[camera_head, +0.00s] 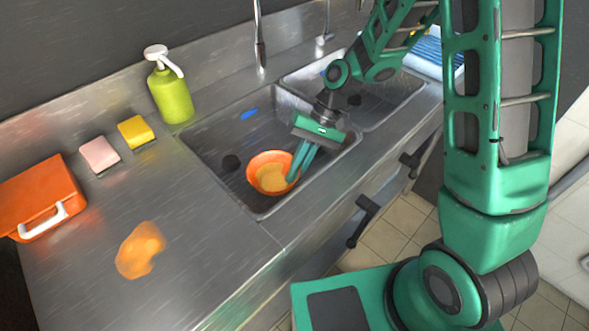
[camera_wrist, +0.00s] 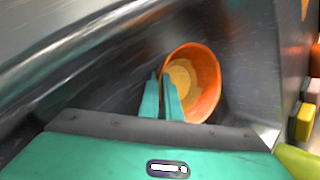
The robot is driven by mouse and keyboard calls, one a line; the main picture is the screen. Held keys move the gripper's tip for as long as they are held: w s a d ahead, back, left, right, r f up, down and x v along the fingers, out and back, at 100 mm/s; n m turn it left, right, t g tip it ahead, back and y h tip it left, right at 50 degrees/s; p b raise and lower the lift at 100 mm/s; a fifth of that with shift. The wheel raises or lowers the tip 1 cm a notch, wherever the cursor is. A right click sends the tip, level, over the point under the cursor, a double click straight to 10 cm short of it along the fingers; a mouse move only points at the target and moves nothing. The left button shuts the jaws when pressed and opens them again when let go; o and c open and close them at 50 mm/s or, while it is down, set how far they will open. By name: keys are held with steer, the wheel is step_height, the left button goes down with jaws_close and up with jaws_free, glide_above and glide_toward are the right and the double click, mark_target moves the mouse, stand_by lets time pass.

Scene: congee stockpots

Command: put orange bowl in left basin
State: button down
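The orange bowl (camera_head: 256,166), with a tan inside, is within the left basin (camera_head: 212,137), towards its front edge. I cannot tell whether it touches the basin floor. My gripper (camera_head: 296,170) reaches down into this basin at the bowl's right side. In the wrist view the two teal fingers (camera_wrist: 161,85) are close together at the rim of the bowl (camera_wrist: 207,70), one on the inner side and one outside. They look shut on the rim; the exact contact is small to see.
The right basin (camera_head: 378,108) lies beyond a narrow divider. A faucet (camera_head: 260,45) stands behind. On the left counter are a green soap bottle (camera_head: 170,95), yellow sponge (camera_head: 136,132), pink sponge (camera_head: 99,155), orange case (camera_head: 40,195) and an orange spill (camera_head: 140,250). A blue piece (camera_head: 250,113) lies in the left basin.

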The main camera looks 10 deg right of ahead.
steer(key=c, duration=2)
jaws_free()
steer(key=v, duration=1.2)
steer(key=shift+r, duration=0.1)
